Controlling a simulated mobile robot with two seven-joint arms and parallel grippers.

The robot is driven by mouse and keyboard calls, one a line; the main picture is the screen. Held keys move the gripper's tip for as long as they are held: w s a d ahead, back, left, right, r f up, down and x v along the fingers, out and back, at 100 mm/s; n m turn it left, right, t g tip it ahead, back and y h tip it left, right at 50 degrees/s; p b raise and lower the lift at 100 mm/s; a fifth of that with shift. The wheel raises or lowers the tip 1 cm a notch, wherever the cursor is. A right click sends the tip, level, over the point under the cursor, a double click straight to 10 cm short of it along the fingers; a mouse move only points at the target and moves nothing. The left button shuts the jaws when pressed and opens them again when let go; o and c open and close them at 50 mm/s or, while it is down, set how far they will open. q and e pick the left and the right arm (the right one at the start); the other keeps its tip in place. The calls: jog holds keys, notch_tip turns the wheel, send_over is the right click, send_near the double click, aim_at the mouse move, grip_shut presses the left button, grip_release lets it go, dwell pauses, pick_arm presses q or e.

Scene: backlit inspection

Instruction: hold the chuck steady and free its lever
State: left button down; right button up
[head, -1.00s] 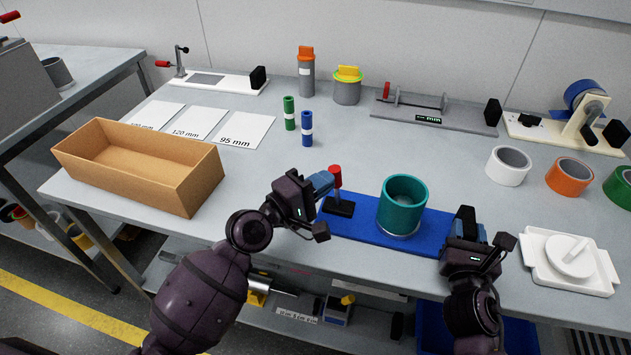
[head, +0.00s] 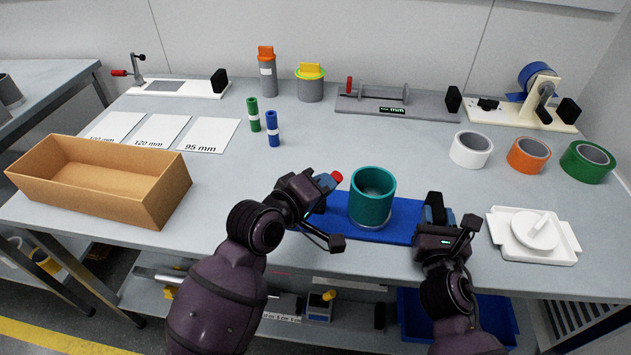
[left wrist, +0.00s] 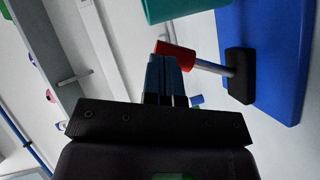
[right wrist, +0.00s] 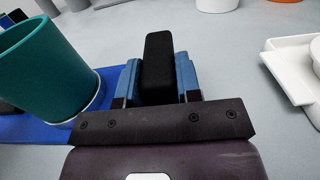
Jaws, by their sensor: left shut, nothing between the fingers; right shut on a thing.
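The chuck is a blue board (head: 405,210) bearing a teal cup (head: 372,200), with a black block (right wrist: 158,68) at its right end. Its lever has a red knob (head: 336,177), and leans right, toward the cup. In the left wrist view the red knob (left wrist: 175,54), pale rod (left wrist: 212,67) and black foot (left wrist: 240,76) show. My left gripper (head: 326,184) is shut and empty, its fingertips right beside the knob; contact is unclear. It hides the lever's foot in the head view. My right gripper (head: 434,210) is shut on the black block.
An open cardboard box (head: 160,205) stands at the left. A white tray (head: 565,252) lies right of my right gripper. Tape rolls (head: 470,150) stand behind it. Green (head: 254,115) and blue (head: 273,130) cylinders stand further back.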

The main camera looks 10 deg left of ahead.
pick_arm(q)
jog(key=shift+d+f, duration=0.2)
pick_arm(e)
jog(key=shift+s+f, duration=0.1)
jog(key=shift+f, duration=0.25)
pick_arm(q)
jog(key=shift+s, duration=0.1)
jog(key=r+v, duration=0.1)
jog(key=v, duration=1.3)
jog(key=shift+d, duration=0.15)
jog(key=shift+f, duration=0.1)
pick_arm(e)
jog(key=o, duration=0.9)
jog(key=shift+o, duration=1)
jog(key=shift+r, duration=0.2)
